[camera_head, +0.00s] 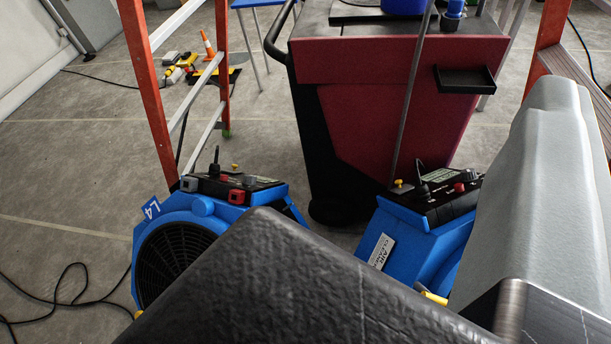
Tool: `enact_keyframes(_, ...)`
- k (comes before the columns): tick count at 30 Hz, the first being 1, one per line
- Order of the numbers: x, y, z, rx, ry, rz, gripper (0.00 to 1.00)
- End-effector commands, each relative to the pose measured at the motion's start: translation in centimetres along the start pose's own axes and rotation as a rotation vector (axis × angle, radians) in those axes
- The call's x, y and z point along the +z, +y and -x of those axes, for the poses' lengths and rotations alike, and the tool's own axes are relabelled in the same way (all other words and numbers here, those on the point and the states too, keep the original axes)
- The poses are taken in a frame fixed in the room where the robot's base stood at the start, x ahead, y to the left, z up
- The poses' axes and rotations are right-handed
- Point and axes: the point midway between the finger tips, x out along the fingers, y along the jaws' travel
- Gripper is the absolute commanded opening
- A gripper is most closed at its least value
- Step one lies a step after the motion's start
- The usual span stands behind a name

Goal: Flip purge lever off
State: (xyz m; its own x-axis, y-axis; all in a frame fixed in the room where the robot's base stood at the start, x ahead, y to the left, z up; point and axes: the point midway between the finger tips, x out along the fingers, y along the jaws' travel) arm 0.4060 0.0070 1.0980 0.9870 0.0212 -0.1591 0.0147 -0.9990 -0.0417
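Two blue machines stand on the floor. The left blue machine (203,207) has a round black grille and an "L4" tag. Its dark top panel (233,183) carries red and grey knobs and an upright black lever (215,160). The right blue machine (401,236) has a similar panel (446,196) with a small display, a red knob and a thin black lever (421,170). I cannot read which control is the purge lever, or its setting. My own dark and grey parts fill the bottom and right and hide much of both machines. No gripper fingers show.
A dark red and black cart (400,110) stands behind the machines. Orange ladder rails (149,95) rise at the left, and another ladder (552,40) stands at the right. A black cable (62,295) lies on the floor at lower left.

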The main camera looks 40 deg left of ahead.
Motion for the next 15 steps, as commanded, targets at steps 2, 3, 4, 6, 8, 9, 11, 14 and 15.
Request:
enact_keyframes(2, 1.1, -0.4, -2.5, -0.01, -0.07, -0.021, 0.34)
enact_keyframes(3, 1.7, -0.6, -3.5, -0.015, -0.101, -0.032, 0.34)
enact_keyframes(4, 2.1, -0.8, -4.3, -0.019, -0.126, -0.04, 0.34)
enact_keyframes(6, 3.2, -1.2, -6.1, -0.027, -0.184, -0.059, 0.34)
enact_keyframes(8, 4.2, -1.6, -7.6, -0.033, -0.233, -0.076, 0.34)
enact_keyframes(9, 4.8, -1.9, -8.6, -0.036, -0.266, -0.085, 0.34)
enact_keyframes(11, 5.8, -2.3, -10.0, -0.041, -0.315, -0.1, 0.34)
enact_keyframes(14, 7.7, -3.1, -12.3, -0.05, -0.398, -0.124, 0.34)
enact_keyframes(15, 8.5, -3.4, -13.2, -0.053, -0.431, -0.134, 0.34)
